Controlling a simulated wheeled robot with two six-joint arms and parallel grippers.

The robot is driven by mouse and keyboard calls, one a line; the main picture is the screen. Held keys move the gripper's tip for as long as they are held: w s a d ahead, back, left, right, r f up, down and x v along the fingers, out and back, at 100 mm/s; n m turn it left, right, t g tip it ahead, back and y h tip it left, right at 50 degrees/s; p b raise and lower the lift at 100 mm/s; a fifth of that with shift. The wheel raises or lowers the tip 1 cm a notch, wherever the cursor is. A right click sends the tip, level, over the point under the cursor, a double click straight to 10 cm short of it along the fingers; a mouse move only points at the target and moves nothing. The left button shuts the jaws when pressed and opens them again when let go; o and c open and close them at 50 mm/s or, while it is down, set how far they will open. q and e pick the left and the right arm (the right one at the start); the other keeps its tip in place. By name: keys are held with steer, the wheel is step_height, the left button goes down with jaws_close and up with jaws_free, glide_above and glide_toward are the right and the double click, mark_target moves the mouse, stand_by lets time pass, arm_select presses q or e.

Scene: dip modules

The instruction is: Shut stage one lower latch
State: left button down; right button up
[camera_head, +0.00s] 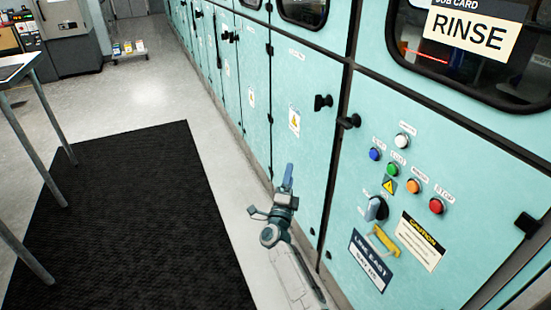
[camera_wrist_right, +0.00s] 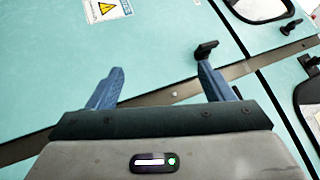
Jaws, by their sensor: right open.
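The teal cabinet wall carries black latches along its door seams. In the head view one latch (camera_head: 322,102) and a second black fitting (camera_head: 348,121) sit either side of a seam; another latch (camera_head: 527,222) is at the lower right. I cannot tell which one is the stage one lower latch. My right gripper (camera_head: 288,178) is low in front of the teal doors, apart from these latches. In the wrist view its blue fingers (camera_wrist_right: 160,72) are open with nothing between them. A black latch (camera_wrist_right: 207,49) appears just beyond the right finger's tip; contact is unclear.
A control panel with coloured buttons (camera_head: 414,186), a rotary switch (camera_head: 376,208) and a yellow handle (camera_head: 383,241) is right of my arm. A black mat (camera_head: 130,215) lies on the floor. A table (camera_head: 18,70) stands at the left.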

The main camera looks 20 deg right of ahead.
steer(key=d+r+m+g+h+b, duration=0.3)
steer(key=r+m+g+h, duration=0.55)
steer(key=r+m, duration=0.55)
steer(key=m+g+y+b, duration=0.3)
steer(key=m+g, duration=0.6)
steer(key=m, duration=0.5)
glide_toward(341, 124)
steer(key=d, duration=0.1)
arm_select(q)
step_height(341, 124, up, 16)
steer(key=d+t+p, duration=0.1)
steer(key=d+t, duration=0.1)
steer(key=shift+w+d+f+h, duration=0.15)
steer(key=shift+w+d+h, duration=0.15)
steer(key=shift+w, duration=0.1)
arm_select(e)
steer(key=d, duration=0.6)
steer(key=w+d, duration=0.1)
steer(key=d, duration=0.3)
steer(key=c, duration=1)
